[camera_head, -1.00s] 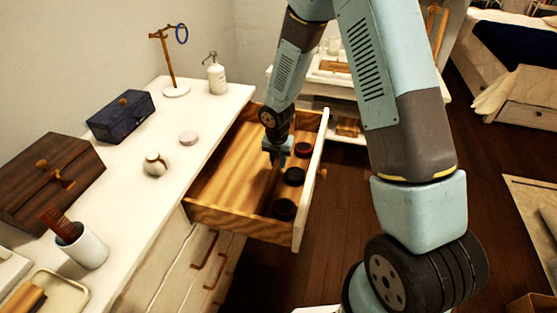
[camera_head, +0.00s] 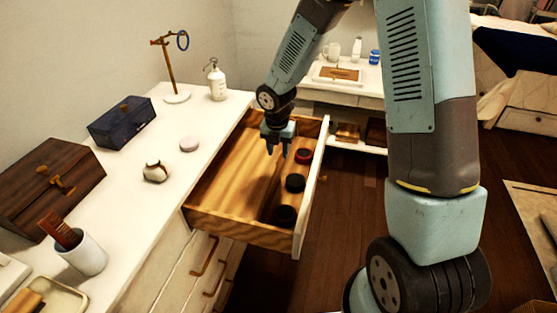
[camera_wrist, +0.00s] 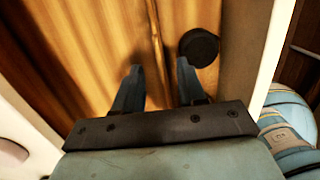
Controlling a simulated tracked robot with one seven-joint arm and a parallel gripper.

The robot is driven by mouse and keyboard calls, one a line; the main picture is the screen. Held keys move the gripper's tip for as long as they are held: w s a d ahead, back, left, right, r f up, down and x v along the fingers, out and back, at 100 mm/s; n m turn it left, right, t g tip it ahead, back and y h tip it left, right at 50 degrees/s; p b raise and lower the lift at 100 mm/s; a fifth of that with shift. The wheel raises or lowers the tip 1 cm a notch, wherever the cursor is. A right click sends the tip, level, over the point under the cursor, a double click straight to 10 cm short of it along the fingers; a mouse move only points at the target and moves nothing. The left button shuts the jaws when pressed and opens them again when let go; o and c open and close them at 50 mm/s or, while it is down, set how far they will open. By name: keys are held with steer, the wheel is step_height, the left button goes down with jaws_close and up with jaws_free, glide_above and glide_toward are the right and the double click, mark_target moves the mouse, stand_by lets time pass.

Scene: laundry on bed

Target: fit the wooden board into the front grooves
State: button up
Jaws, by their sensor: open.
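The wooden board (camera_wrist: 157,45) shows in the wrist view as a thin strip running lengthwise inside the open drawer (camera_head: 215,215). It stands between the bare left part of the drawer and the row of round items at the right. In the head view it is a thin dark line (camera_head: 268,190) below my gripper (camera_head: 276,151). My gripper is open, and its fingertips (camera_wrist: 158,80) lie on either side of the board in the wrist view, apart from it. Whether the board's ends sit in the grooves cannot be told.
Several dark round containers, one with a red top (camera_head: 304,156), line the drawer's right side. The white dresser top (camera_head: 140,205) holds a blue box (camera_head: 122,122), a brown box (camera_head: 50,185), a soap dispenser (camera_head: 216,82) and a cup (camera_head: 84,253). The drawer's left part is clear.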

steer(key=shift+s+r, duration=0.2)
steer(key=shift+r, duration=2.5)
steer(key=shift+r, duration=0.15)
steer(key=s+d+r+m+t+h, duration=0.1)
steer(key=s+d+r+m, duration=0.3)
steer(key=d+r+m, duration=0.35)
steer(key=s+d+r+m+t, duration=0.1)
steer(key=s+d+r+m, duration=0.3)
steer(key=r+m, duration=0.5)
steer(key=s+d+r+m+t, duration=0.1)
steer(key=s+d+r+m, duration=0.1)
steer(key=s+m, duration=0.3)
steer(key=s+d+r+m+y, duration=0.1)
steer(key=s+d+r+m, duration=0.2)
steer(key=s+r+m, duration=0.1)
steer(key=s+d+r+m+t, duration=0.1)
steer(key=s+d+r+m, duration=0.1)
steer(key=s+r+m, duration=0.2)
steer(key=s+m, duration=0.2)
steer(key=s, duration=0.1)
steer(key=shift+s+d+t, duration=0.15)
steer(key=shift+s+t, duration=0.05)
steer(key=shift+t, duration=0.1)
